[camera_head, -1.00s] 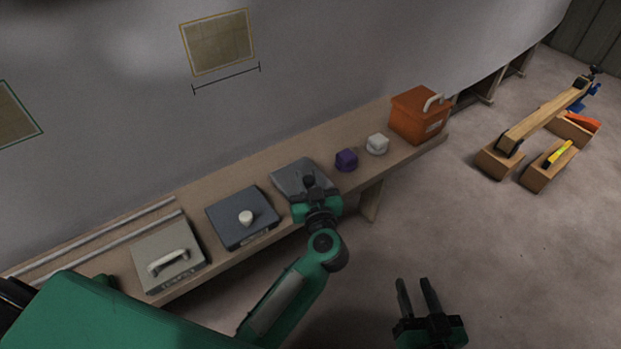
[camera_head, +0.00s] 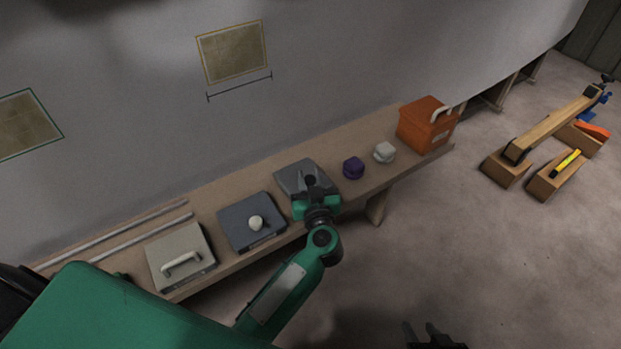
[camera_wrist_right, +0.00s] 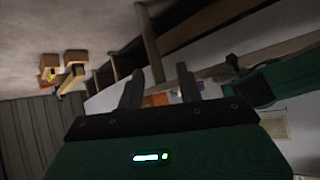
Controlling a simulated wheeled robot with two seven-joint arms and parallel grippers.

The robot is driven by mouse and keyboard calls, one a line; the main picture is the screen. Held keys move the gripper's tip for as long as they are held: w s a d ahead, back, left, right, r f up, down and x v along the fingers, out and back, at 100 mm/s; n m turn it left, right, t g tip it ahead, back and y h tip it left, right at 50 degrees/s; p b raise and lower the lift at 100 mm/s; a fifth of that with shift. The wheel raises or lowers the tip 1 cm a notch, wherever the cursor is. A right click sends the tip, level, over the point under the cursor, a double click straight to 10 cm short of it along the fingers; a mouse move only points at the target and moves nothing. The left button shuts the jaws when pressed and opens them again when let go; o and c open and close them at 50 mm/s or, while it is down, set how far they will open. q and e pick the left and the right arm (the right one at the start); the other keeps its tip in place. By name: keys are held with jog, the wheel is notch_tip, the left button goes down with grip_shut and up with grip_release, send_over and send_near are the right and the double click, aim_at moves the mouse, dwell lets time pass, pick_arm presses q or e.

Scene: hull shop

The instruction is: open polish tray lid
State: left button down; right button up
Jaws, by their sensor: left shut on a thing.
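Three flat trays with lids stand in a row on the bench in the head view. They are a beige one with a white bar handle (camera_head: 180,250), a blue-grey one with a round white knob (camera_head: 252,220), and a dark grey one (camera_head: 293,177). Their front labels are too small to read. My left gripper (camera_head: 312,184) is at the dark grey tray, shut on its lid's grip, which it mostly hides. That lid looks down or nearly so. My right gripper (camera_head: 428,330) is low in the head view, open and empty; its spread fingers show in the right wrist view (camera_wrist_right: 160,88).
Two metal rods (camera_head: 120,238) lie at left. Wooden blocks (camera_head: 545,180) stand on the open floor at right.

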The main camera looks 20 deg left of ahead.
pick_arm(q)
jog(key=c, duration=1.2)
grip_release()
jog(key=shift+o, duration=0.2)
jog(key=shift+s, duration=0.1)
jog(key=p+v, duration=0.2)
jog(key=v, duration=1.1)
jog(key=shift+s+d, duration=0.2)
jog(key=shift+s, duration=0.05)
pick_arm(e)
jog(key=d+g, duration=0.1)
jog(key=s+d+g+h, duration=0.1)
jog(key=d, duration=0.1)
jog(key=s+d+g, duration=0.1)
jog(key=shift+s+d+r+h, duration=0.2)
jog(key=shift+r+h, duration=0.1)
jog(key=shift+h, duration=0.1)
